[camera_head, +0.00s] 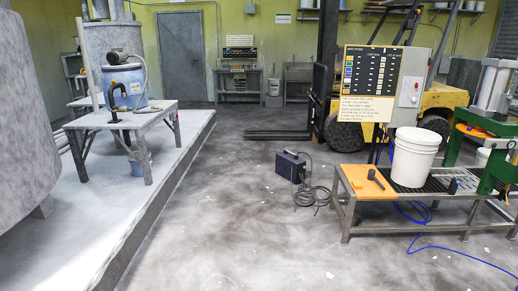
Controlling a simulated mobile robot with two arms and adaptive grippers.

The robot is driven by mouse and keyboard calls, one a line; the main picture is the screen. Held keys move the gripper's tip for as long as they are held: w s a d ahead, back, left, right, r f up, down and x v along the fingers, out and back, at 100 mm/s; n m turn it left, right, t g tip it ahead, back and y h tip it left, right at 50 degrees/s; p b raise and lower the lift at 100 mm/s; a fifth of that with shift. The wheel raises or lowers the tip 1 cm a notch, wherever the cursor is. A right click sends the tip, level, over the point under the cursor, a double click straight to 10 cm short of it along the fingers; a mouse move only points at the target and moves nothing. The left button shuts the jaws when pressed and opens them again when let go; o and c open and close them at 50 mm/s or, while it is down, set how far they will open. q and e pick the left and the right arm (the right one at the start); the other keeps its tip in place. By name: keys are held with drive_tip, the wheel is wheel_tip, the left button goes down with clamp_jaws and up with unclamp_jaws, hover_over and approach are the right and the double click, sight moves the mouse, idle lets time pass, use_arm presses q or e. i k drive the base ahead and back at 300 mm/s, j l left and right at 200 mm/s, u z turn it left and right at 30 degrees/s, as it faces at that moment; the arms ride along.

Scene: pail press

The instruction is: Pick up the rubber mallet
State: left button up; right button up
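A small dark tool that looks like the rubber mallet (376,178) lies on an orange mat (358,190). The mat covers the left end of a low metal bench (400,208) on the right side of the head view. The tool is small in the picture, so its head and handle are hard to tell apart. A white pail (415,160) stands on the bench just right of the mat. Neither of my grippers shows in the view.
A green press (490,125) stands at the bench's right end. A dark blue box (290,166) with a coiled cable lies on the floor left of the bench. A blue hose (460,252) runs in front. A yellow forklift (440,105) is behind. The middle floor is clear.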

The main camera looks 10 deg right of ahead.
sight(371, 173)
drive_tip(key=i+l, duration=0.15)
drive_tip(key=i, duration=0.4)
drive_tip(key=i+l, duration=0.2)
drive_tip(key=i, duration=0.3)
drive_tip(key=i+l, duration=0.15)
drive_tip(key=i, duration=0.4)
drive_tip(key=i+l, duration=0.2)
drive_tip(key=i, duration=0.35)
drive_tip(key=j+u, duration=0.05)
